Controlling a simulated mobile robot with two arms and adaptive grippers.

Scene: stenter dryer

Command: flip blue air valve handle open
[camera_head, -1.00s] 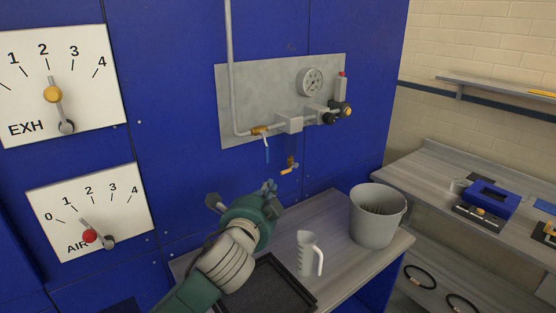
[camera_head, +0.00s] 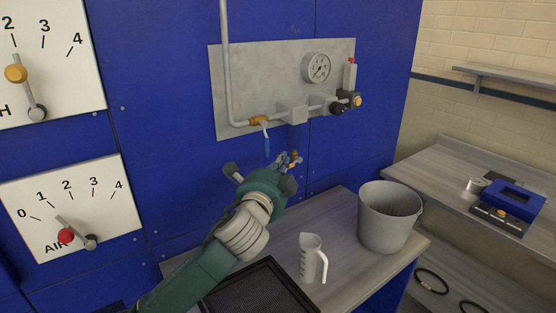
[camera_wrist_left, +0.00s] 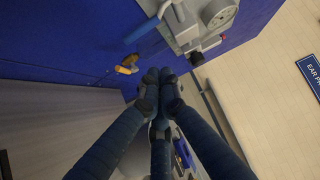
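The blue air valve handle (camera_head: 267,145) hangs straight down from a brass valve (camera_head: 258,120) at the lower left of the grey panel. In the left wrist view the blue handle (camera_wrist_left: 142,31) is at the top, beyond the fingers and apart from them. My left gripper (camera_head: 287,160) is just below and right of the handle in the head view, not touching it as far as I can see. Its fingertips (camera_wrist_left: 159,78) meet in the wrist view with nothing visible between them. My right gripper is not in view.
A brass drain fitting (camera_wrist_left: 126,70) is near my left fingertips. A pressure gauge (camera_head: 316,68) and regulator parts are on the grey panel (camera_head: 240,75). Below stand a measuring jug (camera_head: 311,258), a grey bucket (camera_head: 388,220) and a black tray (camera_head: 262,290) on a bench.

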